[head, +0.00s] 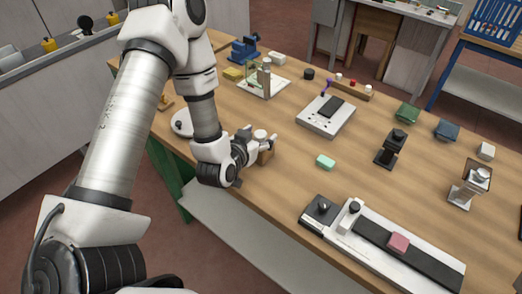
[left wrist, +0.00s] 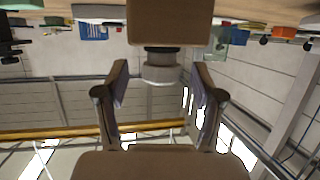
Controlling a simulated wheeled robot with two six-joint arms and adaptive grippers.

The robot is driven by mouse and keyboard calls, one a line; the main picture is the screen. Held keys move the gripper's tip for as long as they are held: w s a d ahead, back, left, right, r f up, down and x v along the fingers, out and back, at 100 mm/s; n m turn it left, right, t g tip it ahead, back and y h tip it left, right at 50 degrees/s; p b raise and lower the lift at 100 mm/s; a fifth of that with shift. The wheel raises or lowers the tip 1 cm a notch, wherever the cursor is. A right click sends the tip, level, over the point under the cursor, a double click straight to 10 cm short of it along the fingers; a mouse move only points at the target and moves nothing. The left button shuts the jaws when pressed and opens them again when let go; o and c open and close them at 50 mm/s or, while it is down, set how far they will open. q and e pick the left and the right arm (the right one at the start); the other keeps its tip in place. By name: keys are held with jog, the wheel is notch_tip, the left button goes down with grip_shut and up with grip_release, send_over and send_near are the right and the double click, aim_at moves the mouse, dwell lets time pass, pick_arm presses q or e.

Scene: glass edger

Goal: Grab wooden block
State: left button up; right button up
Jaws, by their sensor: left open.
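The wooden block (head: 265,157) stands on the table near its front edge, partly hidden by my left gripper (head: 258,144). In the left wrist view the brown block (left wrist: 168,28) shows at the top centre, in an upside-down picture. A grey round knob-like piece (left wrist: 160,68) sits against the block, between the fingers. My left gripper (left wrist: 158,88) is open, with one finger on each side of that piece. The block's main body lies beyond the fingertips. I cannot tell whether a finger touches it. My right gripper is not in view.
A mint-green block (head: 325,162) lies to the right. A long white fixture with a pink block (head: 398,243) is at the front right. A white plate with a dark pad (head: 330,110) and a black stand (head: 391,148) are farther back. Bare table lies between them.

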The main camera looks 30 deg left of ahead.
pick_arm(q)
jog(key=shift+w+a+f, duration=0.2)
jog(key=shift+w+f, duration=0.05)
jog(key=shift+w, duration=0.35)
jog(key=shift+s+d, duration=0.1)
grip_shut()
jog(key=shift+r, duration=0.1)
